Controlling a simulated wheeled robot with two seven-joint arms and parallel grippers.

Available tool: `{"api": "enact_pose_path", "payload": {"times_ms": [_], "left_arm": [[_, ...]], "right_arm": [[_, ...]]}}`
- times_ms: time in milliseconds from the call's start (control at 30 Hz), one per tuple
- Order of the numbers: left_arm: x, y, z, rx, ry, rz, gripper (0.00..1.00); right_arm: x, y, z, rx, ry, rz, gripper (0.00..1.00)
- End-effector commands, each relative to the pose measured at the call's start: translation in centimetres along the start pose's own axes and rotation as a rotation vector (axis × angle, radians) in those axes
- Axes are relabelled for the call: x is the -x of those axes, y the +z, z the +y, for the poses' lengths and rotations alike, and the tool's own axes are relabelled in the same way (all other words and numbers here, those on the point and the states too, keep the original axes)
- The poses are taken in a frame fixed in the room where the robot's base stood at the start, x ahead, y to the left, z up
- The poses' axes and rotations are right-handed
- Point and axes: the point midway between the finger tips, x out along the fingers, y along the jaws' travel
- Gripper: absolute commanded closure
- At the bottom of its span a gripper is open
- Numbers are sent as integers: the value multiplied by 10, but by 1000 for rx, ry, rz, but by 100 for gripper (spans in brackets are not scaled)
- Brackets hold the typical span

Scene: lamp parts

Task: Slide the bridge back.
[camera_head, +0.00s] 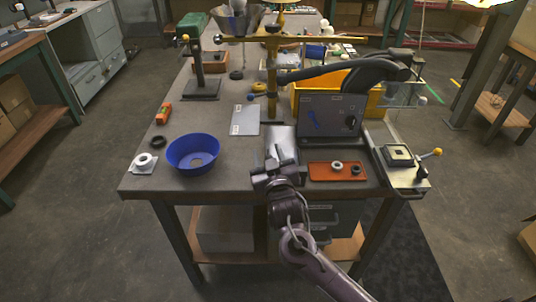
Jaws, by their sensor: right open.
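A brass crossbar (330,39) on an upright brass post (271,85) spans the back half of the table; it may be the bridge, but I cannot tell for sure. A second fixture with a yellow-knobbed lever (432,154) stands at the right table edge. My right gripper (283,160) is open at the front middle of the table, well in front of the brass post and left of that fixture. Nothing shows held in it. A pale metallic surface lies just beyond its fingers, partly hidden by them. My left gripper is out of view.
A blue bowl (192,153) and a white ring on a pad (145,162) are at front left. An orange tray (337,171) with small rings is right of my gripper. A dark panel (331,117), yellow bin (305,97) and thick black curved tube (345,70) stand behind.

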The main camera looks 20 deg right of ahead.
Motion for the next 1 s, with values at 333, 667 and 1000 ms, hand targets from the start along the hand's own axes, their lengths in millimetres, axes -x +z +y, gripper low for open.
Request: {"api": "enact_pose_path", "payload": {"times_ms": [333, 667, 1000], "left_arm": [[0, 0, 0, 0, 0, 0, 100], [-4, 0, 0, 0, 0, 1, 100], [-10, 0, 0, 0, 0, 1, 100]], "right_arm": [[0, 0, 0, 0, 0, 0, 95], [-11, 1, 2, 3, 1, 3, 100], [-45, 2, 8, 0, 0, 0, 100]]}}
